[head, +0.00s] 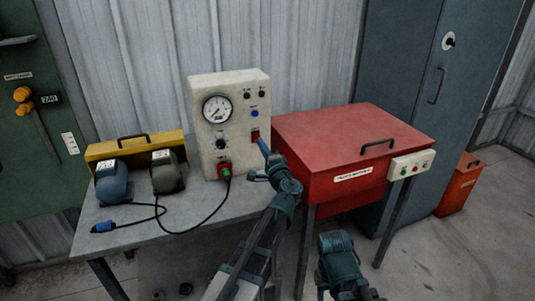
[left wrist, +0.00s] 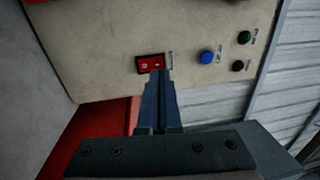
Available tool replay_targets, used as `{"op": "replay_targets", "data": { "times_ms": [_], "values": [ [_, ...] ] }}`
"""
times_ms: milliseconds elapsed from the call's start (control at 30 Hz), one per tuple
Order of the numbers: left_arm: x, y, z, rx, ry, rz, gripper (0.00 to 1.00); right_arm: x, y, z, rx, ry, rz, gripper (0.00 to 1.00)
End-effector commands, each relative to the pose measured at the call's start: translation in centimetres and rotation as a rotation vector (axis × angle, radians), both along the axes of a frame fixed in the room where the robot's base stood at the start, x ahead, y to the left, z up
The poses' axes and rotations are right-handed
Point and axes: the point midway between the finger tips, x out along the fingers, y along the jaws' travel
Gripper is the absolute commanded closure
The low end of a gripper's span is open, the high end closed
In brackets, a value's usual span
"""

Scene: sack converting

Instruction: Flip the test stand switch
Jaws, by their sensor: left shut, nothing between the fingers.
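The test stand (head: 232,100) is a cream box with a round gauge, standing on the grey bench. Its red switch (head: 255,135) is low on the right of its front panel.
A blue button (head: 254,113) sits above the switch, and a plug with a black cable (head: 225,170) is to the lower left. Two motors (head: 113,184) and a yellow case (head: 135,146) stand left on the bench. A red cabinet (head: 350,150) stands close on the right.

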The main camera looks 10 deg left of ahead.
Motion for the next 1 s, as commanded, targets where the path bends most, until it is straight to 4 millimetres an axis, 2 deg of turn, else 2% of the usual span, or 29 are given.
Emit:
{"op": "replay_targets", "data": {
  "times_ms": [100,300,1000],
  "values": [
    [1.5,0.9,0.3,0.000,0.000,0.000,1.00,0.0,0.0,0.3,0.000,0.000,0.000,0.50],
    [2.5,1.7,0.4,0.000,0.000,0.000,1.00,0.0,0.0,0.4,0.000,0.000,0.000,0.50],
    [3.0,2.0,0.6,0.001,0.001,-0.001,1.00,0.0,0.0,0.6,0.000,0.000,0.000,0.50]
  ]
}}
